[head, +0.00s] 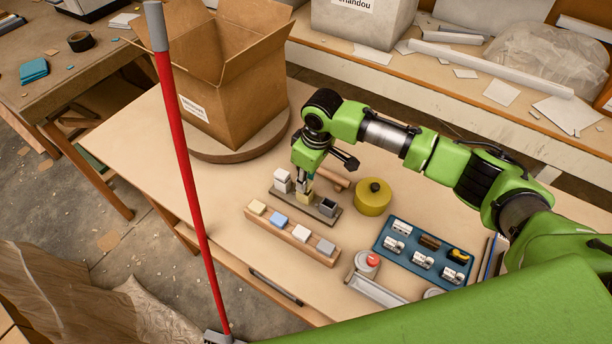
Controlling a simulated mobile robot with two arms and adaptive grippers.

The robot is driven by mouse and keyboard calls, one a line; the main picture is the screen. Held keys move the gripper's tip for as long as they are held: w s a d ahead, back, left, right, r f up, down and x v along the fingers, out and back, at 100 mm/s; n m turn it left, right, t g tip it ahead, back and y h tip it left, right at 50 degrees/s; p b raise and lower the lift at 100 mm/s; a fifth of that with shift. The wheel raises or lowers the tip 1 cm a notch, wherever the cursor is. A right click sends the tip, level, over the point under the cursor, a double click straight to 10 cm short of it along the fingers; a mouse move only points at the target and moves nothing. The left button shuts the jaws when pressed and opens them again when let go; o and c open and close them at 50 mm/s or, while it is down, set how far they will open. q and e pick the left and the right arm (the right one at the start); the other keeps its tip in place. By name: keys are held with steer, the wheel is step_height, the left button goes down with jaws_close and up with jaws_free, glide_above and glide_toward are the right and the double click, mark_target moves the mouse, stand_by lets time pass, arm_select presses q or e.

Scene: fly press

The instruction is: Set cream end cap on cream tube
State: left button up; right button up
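The cream tube (304,198) appears to be the pale yellow block in the middle of a narrow grey-brown base (318,213). A white piece (282,184) stands to its left, and a grey one with a dark open top (328,206) stands to its right. A cream cap-like block (257,207) sits at the left end of a wooden rail (290,236). My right gripper (305,187) points down directly at the cream tube. Its fingers hide the tube's top, and I cannot tell whether they hold anything. My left gripper is out of view.
Blue (278,219), white (301,232) and grey (326,247) blocks share the rail. A yellow round container (373,197) and a blue tray (401,272) of metal parts stand to the right. An open cardboard box (228,100) is behind. A red pole (185,165) crosses the left side.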

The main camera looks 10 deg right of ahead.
steer(key=shift+f+p, duration=0.55)
stand_by(1.1)
steer(key=o, duration=1)
step_height(320, 180, up, 7)
steer(key=p, duration=0.8)
stand_by(0.6)
